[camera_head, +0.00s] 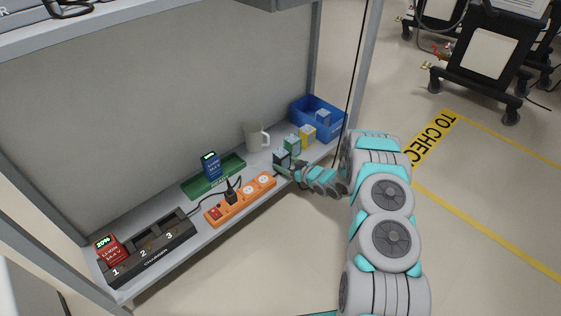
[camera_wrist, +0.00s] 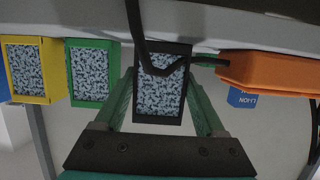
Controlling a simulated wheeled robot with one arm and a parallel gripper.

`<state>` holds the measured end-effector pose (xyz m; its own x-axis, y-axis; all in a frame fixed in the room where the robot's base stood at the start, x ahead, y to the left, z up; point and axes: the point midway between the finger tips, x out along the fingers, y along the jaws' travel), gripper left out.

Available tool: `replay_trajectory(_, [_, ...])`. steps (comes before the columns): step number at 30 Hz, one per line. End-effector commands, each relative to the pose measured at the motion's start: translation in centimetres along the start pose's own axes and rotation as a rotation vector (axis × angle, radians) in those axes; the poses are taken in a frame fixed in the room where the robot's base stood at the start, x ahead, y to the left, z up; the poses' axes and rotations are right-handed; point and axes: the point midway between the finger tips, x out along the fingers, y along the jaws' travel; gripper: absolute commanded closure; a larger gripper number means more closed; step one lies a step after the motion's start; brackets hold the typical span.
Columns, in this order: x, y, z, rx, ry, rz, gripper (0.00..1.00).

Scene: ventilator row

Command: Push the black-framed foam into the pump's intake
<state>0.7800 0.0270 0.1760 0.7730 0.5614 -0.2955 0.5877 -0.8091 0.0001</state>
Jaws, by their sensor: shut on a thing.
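The black-framed foam (camera_wrist: 160,92) has a speckled grey face and sits between the fingers of my gripper (camera_wrist: 161,108) in the wrist view. My gripper is shut on its two sides. A dark cable passes across the frame's upper part in that view. In the head view, the black-framed foam (camera_head: 281,158) is at the shelf's front edge, and my gripper (camera_head: 284,170) reaches it from the right. I cannot tell whether it rests on the shelf or is slightly lifted. I cannot make out the pump's intake in either view.
Green-framed foam (camera_head: 292,145) and yellow-framed foam (camera_head: 307,135) stand close to the right, before a blue crate (camera_head: 304,117). A mug (camera_head: 253,137) stands behind. An orange power strip (camera_head: 241,199) is close on the left; beyond it is a black charger (camera_head: 150,250).

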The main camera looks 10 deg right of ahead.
Motion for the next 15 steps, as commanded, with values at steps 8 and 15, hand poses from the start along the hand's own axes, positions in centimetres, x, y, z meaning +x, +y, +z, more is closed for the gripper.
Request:
replay_trajectory(8, [0.00,-0.01,0.01,0.000,0.000,0.000,0.93])
replay_trajectory(15, [-0.09,0.00,-0.32,0.000,0.000,0.000,0.95])
